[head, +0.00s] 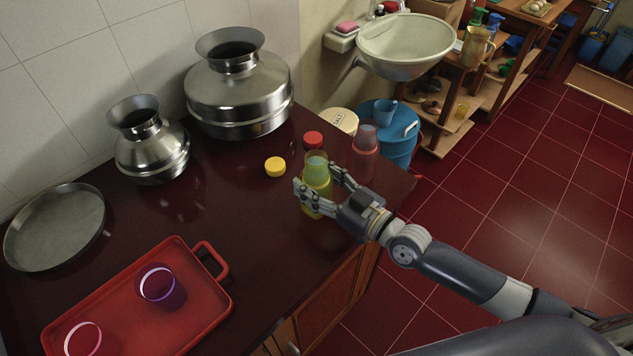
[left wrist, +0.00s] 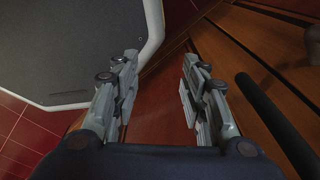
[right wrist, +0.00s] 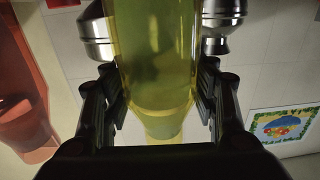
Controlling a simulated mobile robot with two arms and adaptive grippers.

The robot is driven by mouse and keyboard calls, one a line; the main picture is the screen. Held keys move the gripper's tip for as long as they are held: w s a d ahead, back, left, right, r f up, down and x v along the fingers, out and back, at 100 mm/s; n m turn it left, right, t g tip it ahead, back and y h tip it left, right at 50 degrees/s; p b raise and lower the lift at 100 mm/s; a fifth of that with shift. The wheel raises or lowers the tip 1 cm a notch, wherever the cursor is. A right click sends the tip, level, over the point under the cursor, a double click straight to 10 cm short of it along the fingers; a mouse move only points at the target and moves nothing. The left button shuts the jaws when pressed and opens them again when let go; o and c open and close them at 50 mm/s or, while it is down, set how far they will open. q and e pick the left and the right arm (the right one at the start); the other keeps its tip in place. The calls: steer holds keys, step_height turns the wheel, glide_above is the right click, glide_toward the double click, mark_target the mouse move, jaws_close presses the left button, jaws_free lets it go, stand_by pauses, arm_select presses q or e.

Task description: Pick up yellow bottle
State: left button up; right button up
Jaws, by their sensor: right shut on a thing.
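The yellow bottle (head: 318,180) is translucent and stands on the dark red counter near its front right edge. My right gripper (head: 322,190) has its fingers on both sides of the bottle's body and is shut on it. In the right wrist view, the bottle (right wrist: 155,60) fills the space between the fingers of the right gripper (right wrist: 158,95). Whether its base touches the counter is hard to tell. My left gripper (left wrist: 155,75) is open and empty in the left wrist view, and it does not show in the head view.
A red bottle (head: 365,155) stands close to the right of the yellow bottle. A yellow cap (head: 275,167) and a red cap (head: 313,139) lie nearby. Metal pots (head: 240,95) stand at the back. A red tray (head: 200,325) with two cups is at the front left.

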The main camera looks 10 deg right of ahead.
mark_target(323, 178)
steer(key=shift+r, duration=0.9)
steer(key=shift+s+a+r+p, duration=0.15)
steer(key=shift+r+p, duration=0.05)
steer(key=shift+r, duration=0.25)
steer(key=shift+s+a+r+p, duration=0.1)
steer(key=shift+r+p, duration=0.05)
steer(key=shift+r, duration=0.3)
steer(key=s+a+r, duration=0.1)
steer(key=s+a, duration=0.7)
steer(key=s, duration=0.4)
steer(key=shift+s+a+r, duration=0.2)
steer(key=shift+s+a, duration=0.1)
steer(key=shift+s, duration=0.05)
